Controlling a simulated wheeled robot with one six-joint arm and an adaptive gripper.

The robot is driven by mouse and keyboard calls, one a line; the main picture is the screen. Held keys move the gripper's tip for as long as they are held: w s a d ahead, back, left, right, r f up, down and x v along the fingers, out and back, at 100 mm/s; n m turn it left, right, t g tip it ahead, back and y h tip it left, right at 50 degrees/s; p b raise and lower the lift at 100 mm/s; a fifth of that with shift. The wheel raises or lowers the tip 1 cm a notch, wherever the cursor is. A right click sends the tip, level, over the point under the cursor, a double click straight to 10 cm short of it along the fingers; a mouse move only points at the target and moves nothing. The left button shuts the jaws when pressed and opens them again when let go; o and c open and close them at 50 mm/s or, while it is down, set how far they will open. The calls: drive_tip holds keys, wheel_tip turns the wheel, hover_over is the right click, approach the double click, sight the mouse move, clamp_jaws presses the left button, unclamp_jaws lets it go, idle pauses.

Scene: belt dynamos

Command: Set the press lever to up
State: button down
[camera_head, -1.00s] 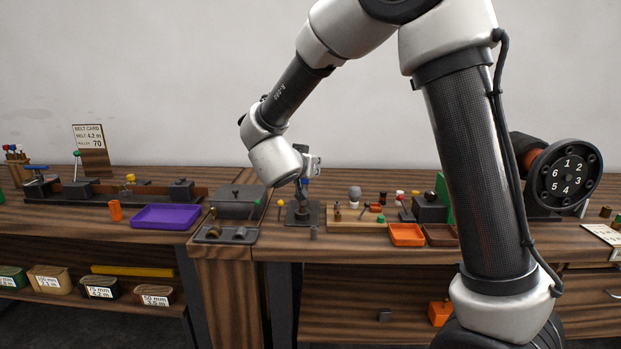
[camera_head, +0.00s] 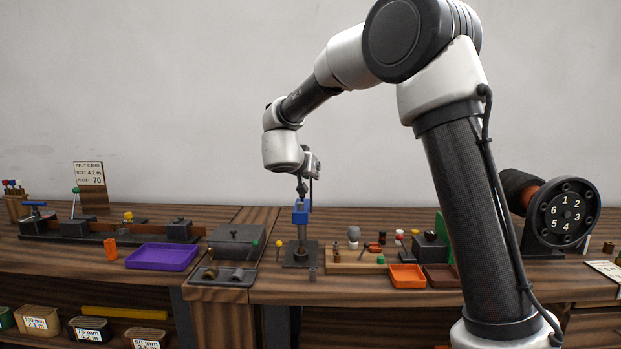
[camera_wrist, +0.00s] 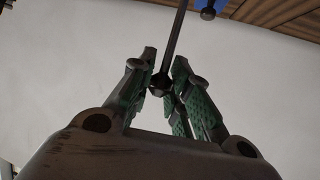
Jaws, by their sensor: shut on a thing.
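The press (camera_head: 301,232) stands on the bench with a dark base, a dark upright column and a blue head. Its lever is a thin dark rod (camera_wrist: 174,45) with a round dark knob (camera_wrist: 160,84), seen in the wrist view. My gripper (camera_head: 304,183) is above the blue head, pointing down. In the wrist view my gripper (camera_wrist: 161,76) has its green-padded fingers shut around the knob end of the lever. The rod runs up from the knob, near a bit of the blue head (camera_wrist: 208,4) at the top edge. The exact lever angle is hard to tell.
A grey lidded box (camera_head: 236,242) and a grey tray (camera_head: 222,274) stand left of the press. A wooden board (camera_head: 350,267) with small parts and an orange tray (camera_head: 407,277) are on the right. A purple tray (camera_head: 162,257) lies further left. The air around my gripper is clear.

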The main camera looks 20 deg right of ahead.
drive_tip(key=shift+w+d+r, duration=0.15)
drive_tip(key=shift+w, duration=0.25)
drive_tip(key=shift+w+d+r, duration=0.1)
drive_tip(key=shift+w, duration=0.25)
drive_tip(key=c, duration=1.3)
unclamp_jaws()
drive_tip(key=shift+s+a, duration=0.1)
drive_tip(key=v, duration=1.1)
drive_tip(key=shift+s+a+r, duration=0.15)
drive_tip(key=shift+s+a, duration=0.05)
drive_tip(key=shift+s, duration=0.1)
